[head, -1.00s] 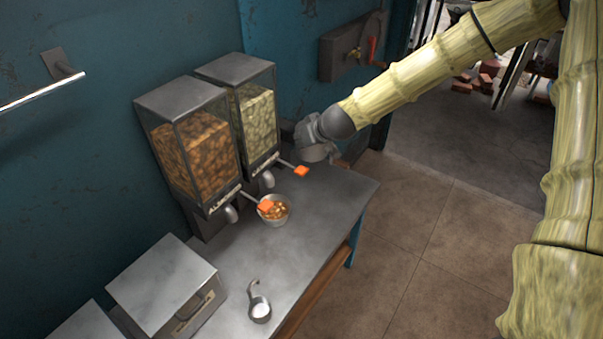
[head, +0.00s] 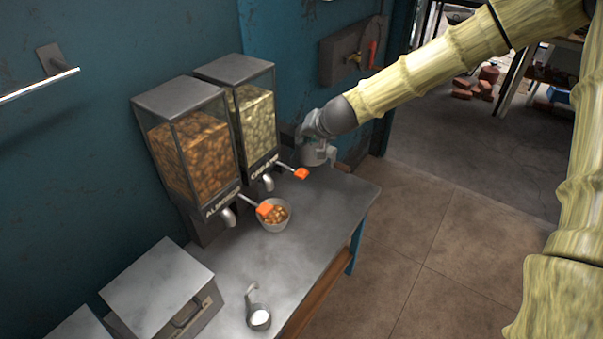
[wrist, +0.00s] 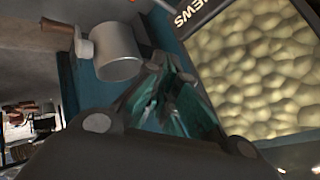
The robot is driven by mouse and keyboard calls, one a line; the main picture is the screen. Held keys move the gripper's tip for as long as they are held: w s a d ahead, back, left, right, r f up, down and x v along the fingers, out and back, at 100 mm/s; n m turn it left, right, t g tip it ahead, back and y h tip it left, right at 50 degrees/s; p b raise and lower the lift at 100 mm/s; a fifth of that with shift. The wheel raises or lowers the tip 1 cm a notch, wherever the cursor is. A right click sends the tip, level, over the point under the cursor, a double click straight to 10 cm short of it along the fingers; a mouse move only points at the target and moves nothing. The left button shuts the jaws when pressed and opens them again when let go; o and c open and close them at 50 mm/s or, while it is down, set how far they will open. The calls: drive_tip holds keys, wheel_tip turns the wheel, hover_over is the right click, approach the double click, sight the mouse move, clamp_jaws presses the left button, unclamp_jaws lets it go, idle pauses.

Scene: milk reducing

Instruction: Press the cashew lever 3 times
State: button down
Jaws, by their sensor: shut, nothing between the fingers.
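The cashew dispenser (head: 252,120), filled with pale nuts, stands against the wall. Its lever (head: 301,174) has an orange tip and sticks out at the front, over the table. My gripper (head: 318,156) is beside and behind the lever tip, at the right of the dispenser. In the head view a gap shows between them, but contact is hard to judge. In the wrist view my gripper (wrist: 158,75) is shut and empty, and the cashew dispenser's window (wrist: 255,65) fills the right. A metal cylinder (wrist: 118,52) shows at the left there.
The almond dispenser (head: 190,150) stands to the left, with its own orange lever (head: 265,209). A bowl of nuts (head: 275,217) sits below that lever. A small metal cup (head: 259,318) and a metal box (head: 160,285) stand nearer.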

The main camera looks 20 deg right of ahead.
drive_tip(key=shift+f, duration=0.15)
drive_tip(key=b, duration=0.6)
hover_over(302, 169)
drive_tip(key=s, duration=0.1)
drive_tip(key=f, duration=0.6)
drive_tip(key=shift+s+d+f, duration=0.1)
drive_tip(key=shift+d+f, duration=0.15)
drive_tip(key=shift+f, duration=0.1)
drive_tip(key=shift+f+b, duration=0.65)
drive_tip(key=shift+f, duration=0.3)
drive_tip(key=shift+f, duration=0.4)
drive_tip(key=shift+f+b, duration=0.95)
drive_tip(key=shift+f, duration=0.35)
idle(1.6)
drive_tip(key=shift+r, duration=0.1)
drive_tip(key=shift+r+p, duration=1.55)
drive_tip(key=shift+r, duration=0.1)
